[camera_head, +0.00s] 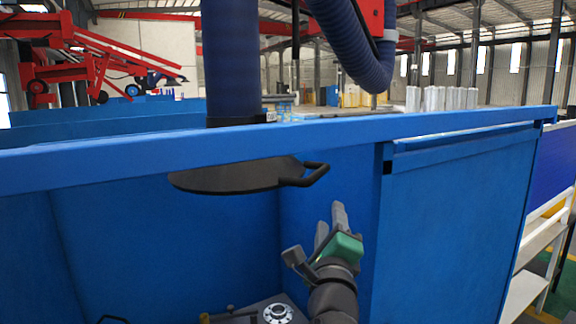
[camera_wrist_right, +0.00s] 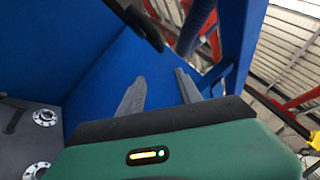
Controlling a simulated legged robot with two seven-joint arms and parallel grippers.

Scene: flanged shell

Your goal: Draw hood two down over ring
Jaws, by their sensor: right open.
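The hood (camera_head: 230,178) is a flat dark disc with a black loop handle (camera_head: 308,175) on its right side. It hangs from a thick blue hose in the head view, partly behind the blue rail. A dark part of it also shows at the top of the right wrist view (camera_wrist_right: 135,20). A silver flanged ring (camera_head: 278,313) sits on a grey surface low in the head view, well below the hood. My right gripper (camera_head: 330,222) is open and empty, below and right of the handle, apart from it. Its two fingers show in the wrist view (camera_wrist_right: 160,82). My left gripper is out of view.
A blue rail (camera_head: 100,165) crosses in front of the hose. Blue panels (camera_head: 450,220) enclose the space on the right and behind. The wrist view shows two flanged rings (camera_wrist_right: 45,117) on the grey surface. A dark loop (camera_head: 112,319) shows at the bottom edge.

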